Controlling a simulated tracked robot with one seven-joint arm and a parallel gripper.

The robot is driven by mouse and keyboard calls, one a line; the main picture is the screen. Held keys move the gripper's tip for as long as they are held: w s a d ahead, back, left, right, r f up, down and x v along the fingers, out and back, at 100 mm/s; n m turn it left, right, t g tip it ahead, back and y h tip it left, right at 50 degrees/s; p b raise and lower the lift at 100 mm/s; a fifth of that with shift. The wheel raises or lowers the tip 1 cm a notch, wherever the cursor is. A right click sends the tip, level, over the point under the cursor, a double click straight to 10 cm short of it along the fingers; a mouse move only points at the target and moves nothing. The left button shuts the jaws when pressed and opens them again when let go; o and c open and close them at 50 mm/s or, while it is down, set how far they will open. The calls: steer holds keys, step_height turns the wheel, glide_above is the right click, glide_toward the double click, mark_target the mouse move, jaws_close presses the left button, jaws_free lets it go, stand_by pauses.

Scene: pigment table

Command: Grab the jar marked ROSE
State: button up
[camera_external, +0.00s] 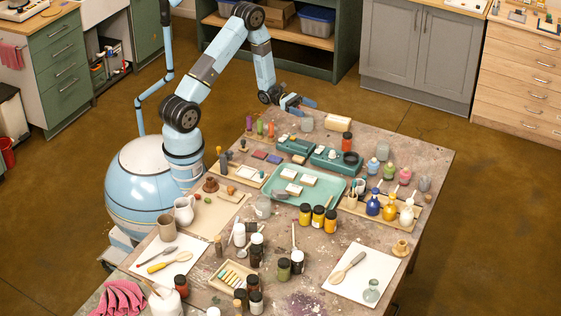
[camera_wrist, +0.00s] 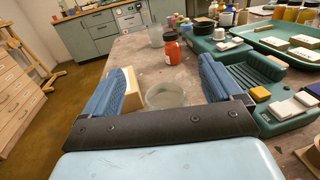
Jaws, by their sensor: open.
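No label reading ROSE is legible in either view. The same red jar (camera_wrist: 172,50) shows ahead in the wrist view, with a pale label too small to read.
A clear glass jar (camera_wrist: 165,96) shows between the fingers, near a cream block (camera_wrist: 132,90). Another glass (camera_wrist: 156,36) stands behind the red jar. Green scales (camera_external: 335,158) and a green tray (camera_external: 305,201) lie nearby. Yellow jars (camera_external: 317,216) and blue bottles (camera_external: 373,204) crowd the table.

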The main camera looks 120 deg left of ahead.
mark_target(312, 121)
step_height(312, 121, down, 5)
steer(key=shift+f, duration=0.2)
steer(key=shift+w+f, duration=0.25)
steer(key=shift+f, duration=0.05)
steer(key=shift+w+d+r, duration=0.1)
steer(key=shift+w+d, duration=0.05)
steer(key=shift+w, duration=0.5)
steer(key=shift+w+d, duration=0.15)
steer(key=shift+w, duration=0.5)
steer(key=c, duration=1.1)
steer(key=shift+r, duration=0.15)
